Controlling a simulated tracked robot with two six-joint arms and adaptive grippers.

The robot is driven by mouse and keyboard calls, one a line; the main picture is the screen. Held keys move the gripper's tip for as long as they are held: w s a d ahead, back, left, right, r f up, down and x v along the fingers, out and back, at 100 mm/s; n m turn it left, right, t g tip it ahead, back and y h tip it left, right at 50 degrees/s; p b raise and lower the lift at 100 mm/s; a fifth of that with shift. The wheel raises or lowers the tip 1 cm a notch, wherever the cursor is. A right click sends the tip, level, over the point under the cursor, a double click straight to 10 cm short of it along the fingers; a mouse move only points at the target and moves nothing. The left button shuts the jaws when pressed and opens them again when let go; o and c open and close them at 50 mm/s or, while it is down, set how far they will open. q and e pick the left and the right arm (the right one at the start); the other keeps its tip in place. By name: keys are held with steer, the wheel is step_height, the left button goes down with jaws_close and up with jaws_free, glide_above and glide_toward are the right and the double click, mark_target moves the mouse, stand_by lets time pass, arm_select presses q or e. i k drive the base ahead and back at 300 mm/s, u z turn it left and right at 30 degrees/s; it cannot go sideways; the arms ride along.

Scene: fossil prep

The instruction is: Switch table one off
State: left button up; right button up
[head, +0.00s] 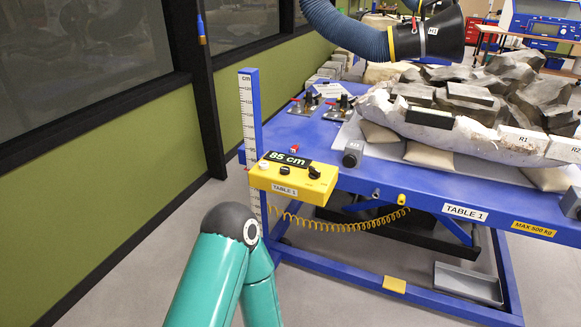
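Table one is a blue lift table (390,180) with the label "TABLE 1" on its front edge. A yellow control box (293,181), also labelled "TABLE 1", is at its left front corner. The box has a black display (287,158) reading "85 cm", a black knob (314,172), another dark control and a small pale button (263,166). The position of the knob is too small to read. A teal arm of mine bends just in front of the box, but neither gripper is in view.
A ruler post (250,120) stands beside the box, and a coiled yellow cable (340,226) hangs below it. A large fossil block (440,120) rests on the table. A blue hose with a black nozzle (430,36) hangs above. A green wall is at left.

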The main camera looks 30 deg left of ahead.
mark_target(314, 173)
steer(key=u, duration=0.35)
steer(key=i, duration=1)
steer(key=u, duration=0.1)
